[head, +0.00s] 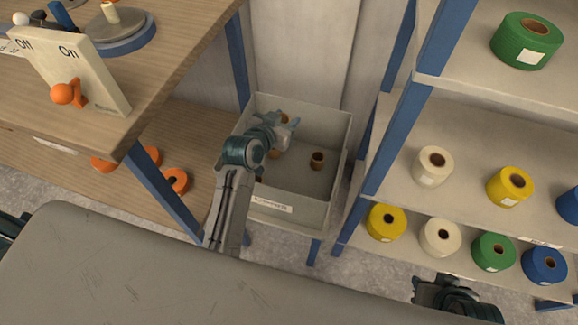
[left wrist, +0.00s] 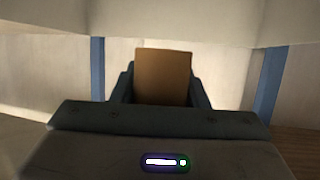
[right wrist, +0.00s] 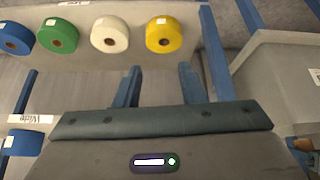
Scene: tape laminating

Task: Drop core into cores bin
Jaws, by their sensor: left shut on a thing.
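My left gripper (head: 288,124) is over the grey cores bin (head: 342,150), inside its rim outline as seen in the head view. It is shut on a brown core (left wrist: 163,78), which shows between its two fingers in the left wrist view. In the head view the fingers and arm largely hide this core.
A shelf rack (head: 475,150) with yellow, white, green and blue tape rolls stands right of the bin. A wooden bench (head: 165,60) with an Off/On switch panel (head: 75,70) is at the left. Orange rolls (head: 175,180) lie on its lower shelf.

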